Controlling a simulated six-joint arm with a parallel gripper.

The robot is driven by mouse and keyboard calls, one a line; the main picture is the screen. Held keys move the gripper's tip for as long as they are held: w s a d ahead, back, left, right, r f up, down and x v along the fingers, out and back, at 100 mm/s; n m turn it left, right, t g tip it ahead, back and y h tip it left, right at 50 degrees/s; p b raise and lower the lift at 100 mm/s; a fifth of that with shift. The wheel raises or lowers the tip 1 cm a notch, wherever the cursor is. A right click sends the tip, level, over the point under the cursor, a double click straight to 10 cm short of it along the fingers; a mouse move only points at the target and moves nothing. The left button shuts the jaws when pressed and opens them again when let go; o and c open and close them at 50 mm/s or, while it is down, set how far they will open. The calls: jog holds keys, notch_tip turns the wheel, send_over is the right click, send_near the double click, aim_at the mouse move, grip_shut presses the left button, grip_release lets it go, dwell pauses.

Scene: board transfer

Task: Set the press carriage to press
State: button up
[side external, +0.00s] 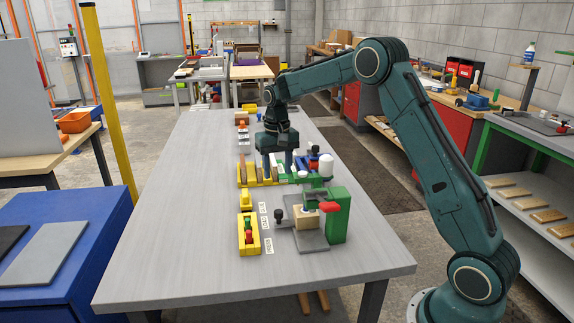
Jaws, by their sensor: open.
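A yellow slotted rack (258,180) and a green-and-white fixture (302,174) stand close to my gripper. A yellow box with red and green parts (248,234) stands left of the labels. The grey table's (180,240) left side and front are clear.

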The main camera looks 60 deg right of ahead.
aim_at(279, 211)
jog(key=shift+r+n, duration=0.1)
jog(key=shift+n, duration=0.2)
jog(key=n, duration=1.1)
dwell(0.4)
notch_tip(279, 211, down, 14)
jog(key=shift+r, duration=0.15)
dwell(0.6)
jog(key=shift+s, duration=0.1)
grip_shut()
